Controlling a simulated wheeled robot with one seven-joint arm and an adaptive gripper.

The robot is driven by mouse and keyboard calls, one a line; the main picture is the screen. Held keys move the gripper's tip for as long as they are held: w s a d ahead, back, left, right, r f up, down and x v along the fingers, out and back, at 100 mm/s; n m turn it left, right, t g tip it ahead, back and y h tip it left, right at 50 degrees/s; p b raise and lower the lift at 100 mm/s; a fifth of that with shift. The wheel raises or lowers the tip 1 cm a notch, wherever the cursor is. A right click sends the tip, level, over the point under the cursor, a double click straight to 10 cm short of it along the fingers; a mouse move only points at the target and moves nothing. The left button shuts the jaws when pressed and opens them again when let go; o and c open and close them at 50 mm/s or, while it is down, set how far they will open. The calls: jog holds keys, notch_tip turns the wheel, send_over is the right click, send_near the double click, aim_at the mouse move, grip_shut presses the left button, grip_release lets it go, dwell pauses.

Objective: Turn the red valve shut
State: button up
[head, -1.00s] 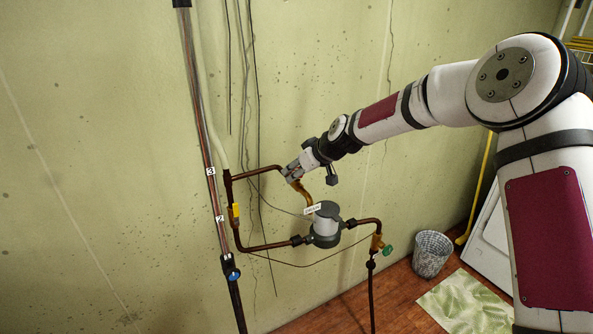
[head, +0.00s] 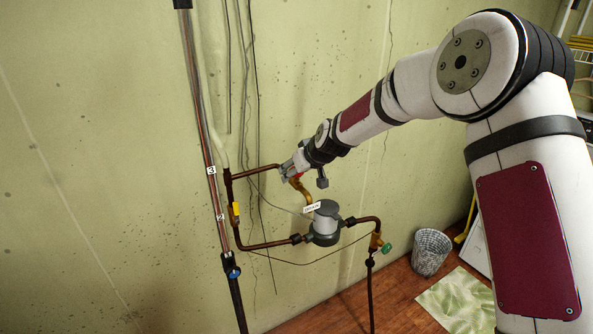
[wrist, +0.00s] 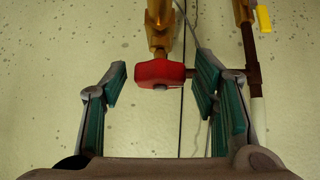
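The red valve (wrist: 160,73) is a small faceted handle on a brass fitting (wrist: 160,38). In the wrist view it lies between my two fingers, nearer the right finger. A clear gap shows on the left; whether the right finger touches it I cannot tell. My gripper (wrist: 160,76) is open, with teal pads facing inward. In the head view my gripper (head: 290,169) is at the upper pipe run near the wall. A small bit of the red valve (head: 297,177) shows beside it; the rest is hidden by my gripper.
Copper pipes (head: 262,246) loop around a grey meter (head: 326,226) with a white tag below my gripper. A yellow handle (head: 235,210) is on the left pipe, and a green knob (head: 387,248) on the right.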

jog(key=shift+r, duration=0.1)
jog(key=v, duration=1.2)
jog(key=s+d+r+m+h, duration=0.1)
jog(key=s+d+r, duration=0.25)
jog(key=s, duration=0.25)
jog(key=s+d+r+m+g+h+b, duration=0.1)
jog(key=s+d+r+h, duration=0.1)
jog(key=s+d, duration=0.4)
jog(key=s+d+r+m+h, duration=0.1)
jog(key=s+d+r, duration=0.2)
jog(key=s, duration=0.4)
jog(key=s+d+f+m, duration=0.1)
jog(key=s+d, duration=0.2)
jog(key=s, duration=0.6)
jog(key=s+d+m+g+h+b, duration=0.1)
jog(key=s+d, duration=0.3)
jog(key=s, duration=0.5)
jog(key=shift+s+f+m, duration=0.25)
jog(key=shift+f+m, duration=0.15)
jog(key=shift+m, duration=0.4)
jog(key=shift+d, duration=0.1)
